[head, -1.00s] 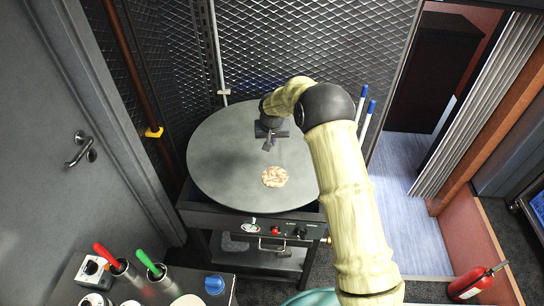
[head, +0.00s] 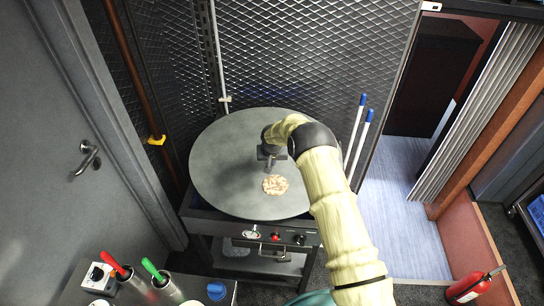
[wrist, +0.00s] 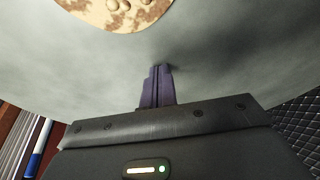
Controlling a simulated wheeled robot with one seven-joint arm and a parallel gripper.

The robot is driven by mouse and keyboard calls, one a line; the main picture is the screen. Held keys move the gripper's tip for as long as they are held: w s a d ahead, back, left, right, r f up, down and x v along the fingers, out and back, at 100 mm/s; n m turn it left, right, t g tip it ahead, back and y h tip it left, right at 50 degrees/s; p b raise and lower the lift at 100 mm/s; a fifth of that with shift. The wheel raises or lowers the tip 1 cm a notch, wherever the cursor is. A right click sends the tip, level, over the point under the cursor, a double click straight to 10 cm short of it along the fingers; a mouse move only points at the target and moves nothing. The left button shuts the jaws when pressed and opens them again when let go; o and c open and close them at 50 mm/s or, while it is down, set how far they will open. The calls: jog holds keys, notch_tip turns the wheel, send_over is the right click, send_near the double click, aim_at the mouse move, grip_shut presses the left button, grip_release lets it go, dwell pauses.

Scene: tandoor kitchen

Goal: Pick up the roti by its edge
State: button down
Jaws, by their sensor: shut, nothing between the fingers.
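The roti (head: 275,185) is a small, browned, round flatbread lying flat on the large round grey griddle (head: 222,165). In the wrist view the roti (wrist: 118,12) shows at the top edge, partly cut off by the frame. My gripper (head: 270,168) is over the griddle just behind the roti in the head view. In the wrist view my gripper's fingers (wrist: 158,72) are together and empty, pointing toward the griddle surface, with a gap of bare griddle between them and the roti. Whether the fingertips touch the griddle I cannot tell.
The griddle's stand has a front control panel (head: 275,238) with knobs. A counter at lower left holds metal cups with a red-handled (head: 108,258) and a green-handled tool (head: 152,268). Mesh walls stand behind. Blue-capped poles (head: 356,130) stand right of the griddle.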

aim_at(272, 172)
jog(key=shift+s+r+p, duration=0.15)
jog(key=shift+s+p, duration=0.35)
jog(key=shift+s, duration=0.3)
jog(key=shift+s+r+p, duration=0.15)
jog(key=shift+s+p, duration=0.3)
jog(key=shift+s, duration=0.3)
jog(key=shift+s+d+f, duration=0.15)
jog(key=shift+s+d, duration=0.1)
jog(key=shift+s, duration=0.2)
jog(key=shift+a, duration=0.1)
